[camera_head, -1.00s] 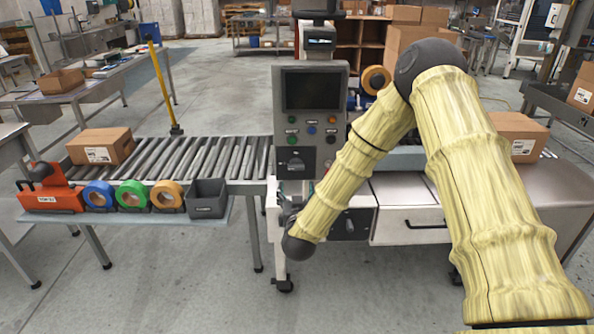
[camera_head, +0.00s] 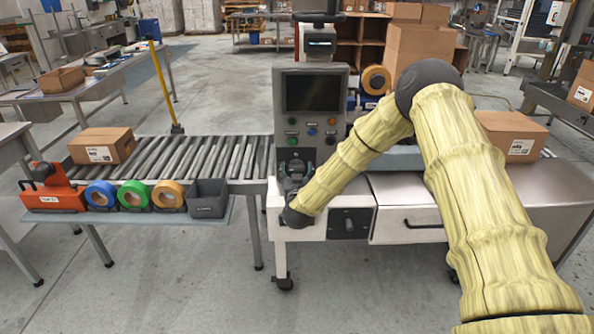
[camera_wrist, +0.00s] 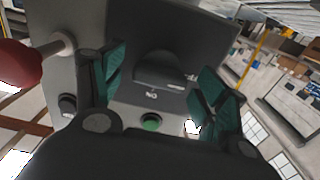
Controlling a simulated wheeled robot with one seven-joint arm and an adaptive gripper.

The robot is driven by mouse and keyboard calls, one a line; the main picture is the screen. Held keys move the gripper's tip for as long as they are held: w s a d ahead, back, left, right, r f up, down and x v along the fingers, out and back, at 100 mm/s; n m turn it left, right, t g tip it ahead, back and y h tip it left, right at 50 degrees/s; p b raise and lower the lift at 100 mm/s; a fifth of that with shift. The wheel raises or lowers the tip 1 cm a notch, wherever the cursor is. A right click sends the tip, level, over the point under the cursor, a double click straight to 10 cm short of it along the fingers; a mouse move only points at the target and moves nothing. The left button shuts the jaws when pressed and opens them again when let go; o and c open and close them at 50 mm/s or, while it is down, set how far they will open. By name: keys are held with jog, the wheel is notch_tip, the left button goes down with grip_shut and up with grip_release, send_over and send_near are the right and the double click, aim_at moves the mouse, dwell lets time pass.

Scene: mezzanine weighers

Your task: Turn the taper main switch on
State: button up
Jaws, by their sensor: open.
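The grey control panel (camera_head: 277,105) of the taper stands at the centre of the head view, with a dark screen and several coloured buttons. My gripper (camera_head: 295,170) is open in front of the dark switch plate below those buttons and mostly hides the switch there. In the wrist view, a dark rounded switch knob (camera_wrist: 160,70) on a dark plate shows between and beyond my two teal-padded fingers (camera_wrist: 157,88). White lettering on the plate, seen upside down, appears to read ON. I see no clear contact between fingers and knob.
A green button (camera_wrist: 151,121) and a red knob (camera_wrist: 18,65) lie near my fingers in the wrist view. Another dark rotary handle (camera_head: 349,225) is on the lower cabinet. A roller conveyor (camera_head: 200,158) with a carton (camera_head: 101,146) extends left, above a shelf of tape rolls.

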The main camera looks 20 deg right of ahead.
jog(key=c, duration=1)
jog(key=shift+m+b, duration=0.3)
jog(key=shift+b, duration=0.05)
jog(key=m+b, duration=0.2)
jog(key=b, duration=0.1)
jog(key=shift+w+f+m, duration=0.1)
jog(key=shift+f+m, duration=0.1)
jog(key=shift+m, duration=0.2)
jog(key=m+b, duration=0.4)
jog(key=m, duration=0.1)
jog(key=shift+b, duration=0.4)
jog(key=m+b, duration=0.5)
jog(key=shift+d+m, duration=0.1)
jog(key=shift+m, duration=0.3)
jog(key=shift+r+m+b, duration=0.1)
jog(key=shift+m+b, duration=1.5)
jog(key=shift+m, duration=0.2)
